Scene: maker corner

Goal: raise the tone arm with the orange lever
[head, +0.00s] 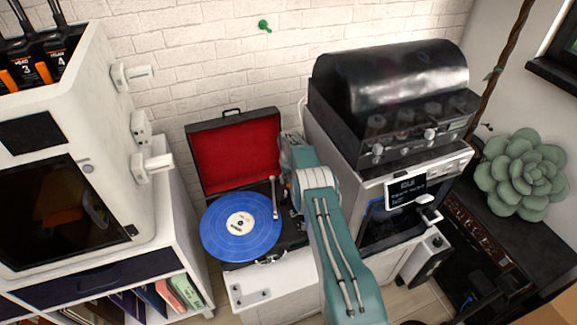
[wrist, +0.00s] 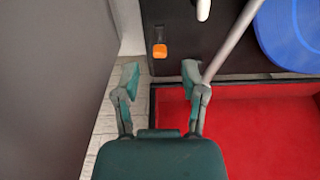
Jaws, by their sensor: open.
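The orange lever (wrist: 160,51) shows in the wrist view as a small orange tip on the black deck of the record player, just beyond and between my fingertips. My gripper (wrist: 156,76) is open and empty, with its fingers apart and not touching the lever. The silver tone arm (wrist: 228,42) runs beside the blue record (wrist: 292,32). In the head view the tone arm (head: 274,197) stands right of the blue record (head: 241,226). There my own arm hides the lever and my fingertips. I cannot tell whether the tone arm's tip touches the record.
The open red-lined lid (head: 235,152) stands behind the deck; its lining (wrist: 250,130) lies near my right finger in the wrist view. A grey machine with a dark dome (head: 390,80) is close on the right. A white cabinet (head: 70,150) stands at left.

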